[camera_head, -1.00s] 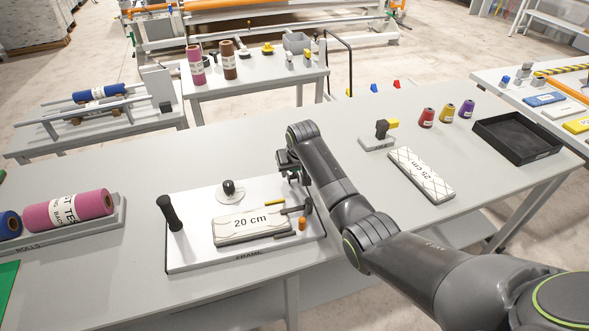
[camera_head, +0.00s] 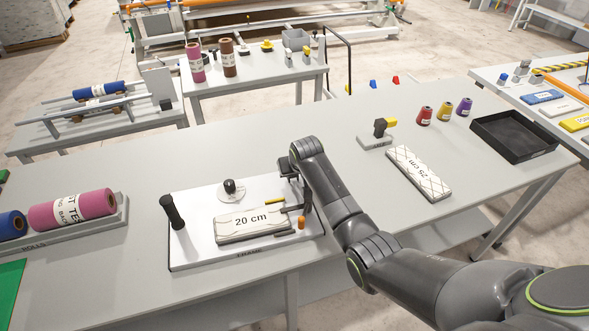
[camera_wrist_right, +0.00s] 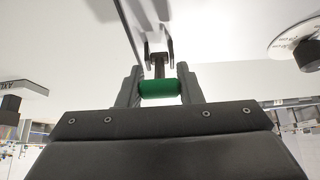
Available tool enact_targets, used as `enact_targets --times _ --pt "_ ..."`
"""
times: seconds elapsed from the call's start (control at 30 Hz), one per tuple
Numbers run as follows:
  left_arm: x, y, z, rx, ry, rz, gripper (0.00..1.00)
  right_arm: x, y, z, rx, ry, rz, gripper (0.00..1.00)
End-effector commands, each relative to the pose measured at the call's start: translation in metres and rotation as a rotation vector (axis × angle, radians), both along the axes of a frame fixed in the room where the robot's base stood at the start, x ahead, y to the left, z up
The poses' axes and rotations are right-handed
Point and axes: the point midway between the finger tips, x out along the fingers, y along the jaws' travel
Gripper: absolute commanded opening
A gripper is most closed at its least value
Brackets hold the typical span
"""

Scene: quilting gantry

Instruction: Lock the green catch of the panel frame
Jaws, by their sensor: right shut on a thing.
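The panel frame is a white board (camera_head: 198,252) on the grey table, holding a quilted panel (camera_head: 252,222) marked "20 cm". My right gripper (camera_head: 289,172) is at the frame's far right corner in the head view, and my arm covers part of that corner. In the right wrist view, my gripper's two fingers are shut on the green catch (camera_wrist_right: 160,89), a green cylindrical grip on a dark lever. Whether the catch is fully seated cannot be told. The green part is hidden in the head view. My left gripper is not in view.
A black upright handle (camera_head: 172,211) and a round knob (camera_head: 230,187) stand on the frame. An orange peg (camera_head: 302,222) is at its right. A "25 cm" panel (camera_head: 420,173), cones and a black tray (camera_head: 513,138) lie to the right. Rolls (camera_head: 72,208) sit left.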

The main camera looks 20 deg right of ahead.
Motion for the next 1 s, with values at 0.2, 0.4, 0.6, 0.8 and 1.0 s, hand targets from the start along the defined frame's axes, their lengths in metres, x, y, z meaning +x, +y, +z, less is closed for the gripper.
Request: enact_targets --times 0.2,0.4,0.6,0.8,1.0 --pt "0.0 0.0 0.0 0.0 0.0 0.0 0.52 0.0 0.0 0.0 0.001 0.001 0.001 0.54" --pt "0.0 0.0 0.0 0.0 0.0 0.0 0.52 0.0 0.0 0.0 0.0 0.001 0.0 0.55" --pt "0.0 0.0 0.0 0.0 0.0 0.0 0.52 -0.002 0.0 0.003 0.0 0.0 0.0 0.55" --pt "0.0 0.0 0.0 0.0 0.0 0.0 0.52 -0.012 0.001 0.019 0.001 -0.001 0.001 0.55" --pt "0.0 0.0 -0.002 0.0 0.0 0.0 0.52 -0.027 0.001 0.044 0.001 -0.003 0.001 0.55"
